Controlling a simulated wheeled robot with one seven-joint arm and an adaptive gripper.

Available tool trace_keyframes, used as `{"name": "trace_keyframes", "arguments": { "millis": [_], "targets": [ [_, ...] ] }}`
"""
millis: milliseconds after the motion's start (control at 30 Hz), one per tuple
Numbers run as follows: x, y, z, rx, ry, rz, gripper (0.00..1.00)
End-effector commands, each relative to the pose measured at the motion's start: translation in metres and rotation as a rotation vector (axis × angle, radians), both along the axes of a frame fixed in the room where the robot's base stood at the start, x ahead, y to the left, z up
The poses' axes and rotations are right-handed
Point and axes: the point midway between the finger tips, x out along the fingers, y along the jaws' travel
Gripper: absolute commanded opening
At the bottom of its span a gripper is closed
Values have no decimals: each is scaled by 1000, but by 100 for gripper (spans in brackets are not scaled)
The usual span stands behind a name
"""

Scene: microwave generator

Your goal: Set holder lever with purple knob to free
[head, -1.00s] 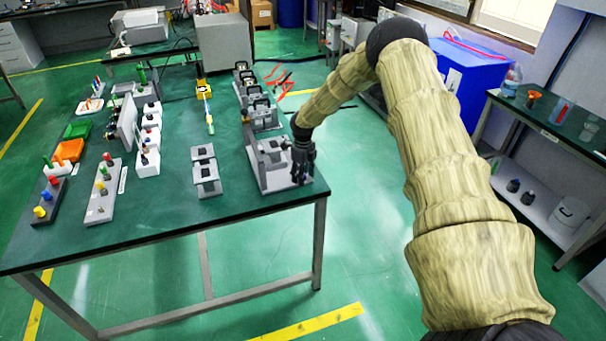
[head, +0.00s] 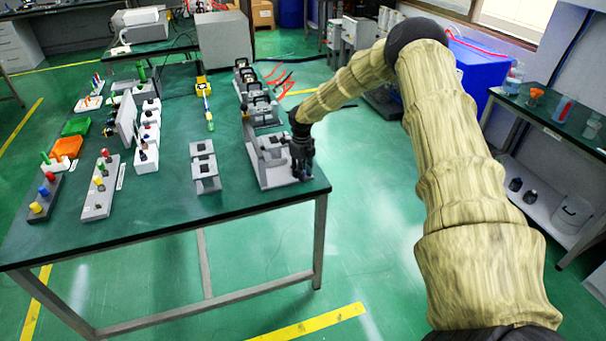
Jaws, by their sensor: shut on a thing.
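A grey holder (head: 268,168) stands near the right front corner of the green table. My gripper (head: 303,174) points down at the right side of this holder. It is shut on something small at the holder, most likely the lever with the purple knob. The gripper's fingers hide most of what they hold, and only a faint purplish spot shows near the fingertips. The lever's exact angle cannot be told.
The green table (head: 150,222) carries a grey two-part block (head: 205,168) left of the holder. Several dark-topped devices (head: 258,98) stand behind the holder. Racks with coloured knobs (head: 101,188) stand farther left. The table's right edge is close to my gripper.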

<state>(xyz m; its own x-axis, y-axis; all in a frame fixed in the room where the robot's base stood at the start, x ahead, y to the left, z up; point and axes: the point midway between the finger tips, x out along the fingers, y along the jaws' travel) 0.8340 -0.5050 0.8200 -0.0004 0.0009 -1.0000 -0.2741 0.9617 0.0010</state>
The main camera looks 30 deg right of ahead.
Motion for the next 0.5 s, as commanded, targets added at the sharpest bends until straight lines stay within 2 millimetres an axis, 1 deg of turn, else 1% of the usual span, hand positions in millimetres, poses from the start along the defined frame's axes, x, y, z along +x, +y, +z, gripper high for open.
{"name": "trace_keyframes", "arguments": {
  "millis": [300,333,433,467,500],
  "targets": [
    [1,0,1,-1,-2,-5,2],
    [1,0,1,-1,-2,-5,28],
    [1,0,1,-1,-2,-5,46],
    [1,0,1,-1,-2,-5,50],
    [1,0,1,-1,-2,-5,50]
  ]
}}
